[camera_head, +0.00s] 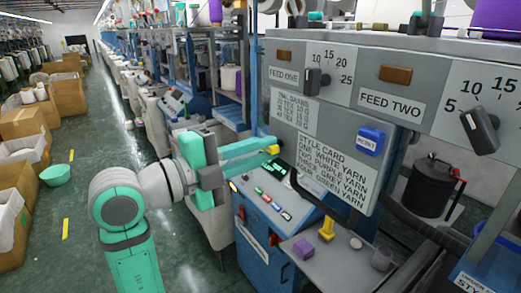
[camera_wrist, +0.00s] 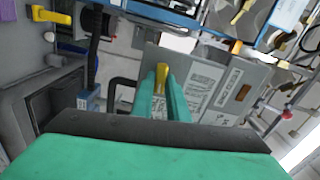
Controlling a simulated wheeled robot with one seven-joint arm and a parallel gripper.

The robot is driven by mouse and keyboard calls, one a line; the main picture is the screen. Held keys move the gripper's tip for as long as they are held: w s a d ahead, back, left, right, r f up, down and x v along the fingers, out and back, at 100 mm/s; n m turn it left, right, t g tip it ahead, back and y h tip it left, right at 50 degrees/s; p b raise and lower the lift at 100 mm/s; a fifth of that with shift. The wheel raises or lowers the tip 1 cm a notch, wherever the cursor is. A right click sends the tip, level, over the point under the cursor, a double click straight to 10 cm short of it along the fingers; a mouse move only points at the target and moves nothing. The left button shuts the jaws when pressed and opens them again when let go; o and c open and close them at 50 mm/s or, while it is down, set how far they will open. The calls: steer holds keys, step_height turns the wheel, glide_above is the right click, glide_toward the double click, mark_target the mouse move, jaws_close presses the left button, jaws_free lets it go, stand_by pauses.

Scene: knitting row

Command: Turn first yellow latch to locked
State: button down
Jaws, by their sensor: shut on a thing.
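My gripper (camera_head: 264,148) reaches right to the grey machine's side, its teal fingers closed at a yellow latch (camera_head: 273,150). In the wrist view the latch (camera_wrist: 161,73) sits between the tips of my gripper (camera_wrist: 162,84), and both fingers appear to touch it. The fingers hide part of the latch, and its lock marking cannot be read. A second yellow piece (camera_head: 327,227) stands upright on the grey shelf at the lower right. It also shows at the upper left of the wrist view (camera_wrist: 50,16).
The card panel (camera_head: 325,140) with a blue button (camera_head: 370,141) is just right of my gripper. Below is a blue control box (camera_head: 265,215) with coloured buttons. A purple block (camera_head: 302,249) lies on the shelf.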

steer(key=shift+m, duration=0.6)
steer(key=c, duration=1.8)
jaws_free()
steer(key=shift+o, duration=0.2)
steer(key=v, duration=1.1)
steer(key=shift+d+f, duration=0.1)
